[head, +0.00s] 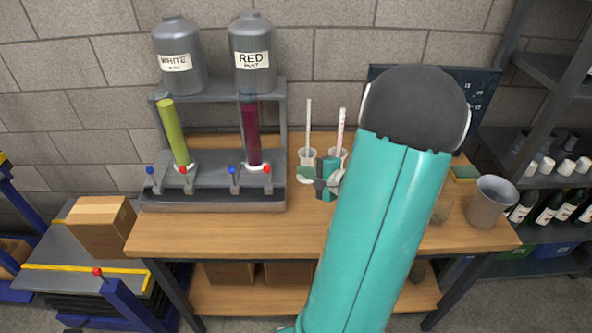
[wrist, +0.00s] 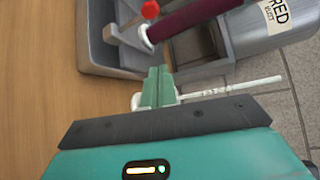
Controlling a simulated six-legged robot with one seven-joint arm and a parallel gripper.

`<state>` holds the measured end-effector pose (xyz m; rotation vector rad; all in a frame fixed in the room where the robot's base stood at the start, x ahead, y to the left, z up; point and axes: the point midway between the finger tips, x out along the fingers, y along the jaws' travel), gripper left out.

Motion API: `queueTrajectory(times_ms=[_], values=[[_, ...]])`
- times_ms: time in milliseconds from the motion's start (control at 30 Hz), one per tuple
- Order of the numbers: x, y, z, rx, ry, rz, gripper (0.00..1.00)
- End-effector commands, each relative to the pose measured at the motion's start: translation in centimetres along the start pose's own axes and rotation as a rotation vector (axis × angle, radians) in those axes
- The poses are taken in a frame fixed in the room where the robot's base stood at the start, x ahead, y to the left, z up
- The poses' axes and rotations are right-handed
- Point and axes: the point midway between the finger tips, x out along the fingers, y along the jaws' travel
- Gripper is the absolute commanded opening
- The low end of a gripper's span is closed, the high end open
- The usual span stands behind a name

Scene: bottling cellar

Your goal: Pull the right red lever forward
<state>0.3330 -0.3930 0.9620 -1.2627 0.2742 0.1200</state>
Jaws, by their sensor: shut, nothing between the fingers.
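The right red lever (head: 267,172) stands on the front of the filling stand (head: 214,199), at its right end, below the dark red tube (head: 251,135). It has a red ball knob on a grey stem. In the wrist view the red knob (wrist: 150,9) shows at the top edge, with its grey stem running down to the left. My gripper (head: 304,171) is to the right of the lever, apart from it. In the wrist view my gripper's green fingers (wrist: 158,76) are together and empty, pointing towards the stand.
A blue lever (head: 232,171) stands just left of the right red lever. Another red lever (head: 183,172) and blue lever (head: 150,172) are further left. Measuring cups with sticks (head: 308,155) stand close behind my gripper. A grey bucket (head: 490,203) is at the right. The front bench top is clear.

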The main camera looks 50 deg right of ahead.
Motion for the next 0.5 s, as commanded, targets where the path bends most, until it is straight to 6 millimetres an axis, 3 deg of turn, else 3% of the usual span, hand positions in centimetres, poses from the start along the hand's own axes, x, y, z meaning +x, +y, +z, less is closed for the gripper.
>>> queueTrajectory(times_ms=[300,500], values=[[6.1,0.0,0.1,0.001,-0.006,0.000,0.00],[8.8,-0.1,0.4,-0.001,-0.005,0.000,0.00]])
